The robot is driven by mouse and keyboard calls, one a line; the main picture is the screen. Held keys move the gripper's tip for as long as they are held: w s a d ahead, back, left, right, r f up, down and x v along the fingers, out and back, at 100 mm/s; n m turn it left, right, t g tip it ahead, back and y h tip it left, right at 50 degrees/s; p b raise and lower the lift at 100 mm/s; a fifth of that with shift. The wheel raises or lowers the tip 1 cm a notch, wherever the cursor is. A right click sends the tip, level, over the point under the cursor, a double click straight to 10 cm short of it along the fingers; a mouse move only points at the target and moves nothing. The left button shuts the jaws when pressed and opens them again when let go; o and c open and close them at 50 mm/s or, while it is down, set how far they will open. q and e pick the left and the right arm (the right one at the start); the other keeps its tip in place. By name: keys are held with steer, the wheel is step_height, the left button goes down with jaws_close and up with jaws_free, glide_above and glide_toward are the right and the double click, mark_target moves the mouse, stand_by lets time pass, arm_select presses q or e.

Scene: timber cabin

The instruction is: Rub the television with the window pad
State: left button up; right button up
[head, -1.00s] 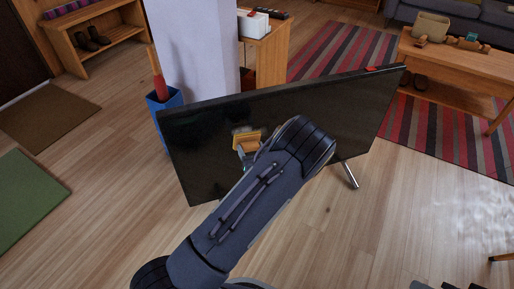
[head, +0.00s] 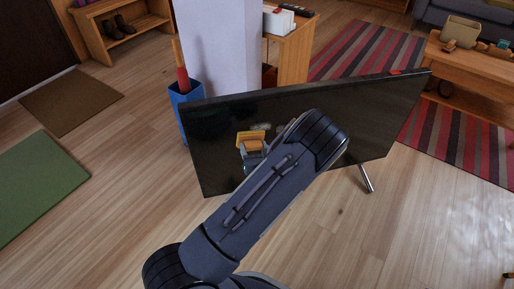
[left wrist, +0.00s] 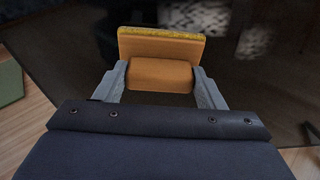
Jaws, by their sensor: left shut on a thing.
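The television (head: 345,115) is a wide black flat screen standing on the floor on thin metal legs, slightly tilted in the picture. My left gripper (head: 252,148) is in front of the left half of its screen. It is shut on the window pad (head: 250,136), which has an orange-brown block handle and a flat head with a yellow edge. In the left wrist view, the two grey fingers (left wrist: 161,78) grip the block of the pad (left wrist: 160,47), with the dark television screen (left wrist: 70,65) behind. I cannot tell whether the pad touches the screen. My right gripper is not in view.
A white pillar (head: 215,50) and a blue bin (head: 184,96) stand behind the television's left side. A wooden table (head: 470,75) stands behind its right end, on a striped rug (head: 365,48). A green mat (head: 38,175) lies left. Wooden floor in front is clear.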

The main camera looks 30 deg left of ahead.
mark_target(262, 135)
arm_select(q)
step_height(262, 135, up, 2)
steer(key=shift+r+p, duration=0.2)
steer(key=shift+p, duration=0.6)
steer(key=shift+w+d+f, duration=0.1)
steer(key=shift+w+d, duration=1.15)
steer(key=shift+w, duration=0.1)
steer(key=w+d+b, duration=0.1)
steer(key=w+d, duration=0.6)
steer(key=shift+d, duration=0.25)
steer(key=shift+a, duration=0.1)
steer(key=shift+s+a+p, duration=0.9)
steer(key=shift+s+a, duration=3.9)
steer(key=shift+a, duration=0.05)
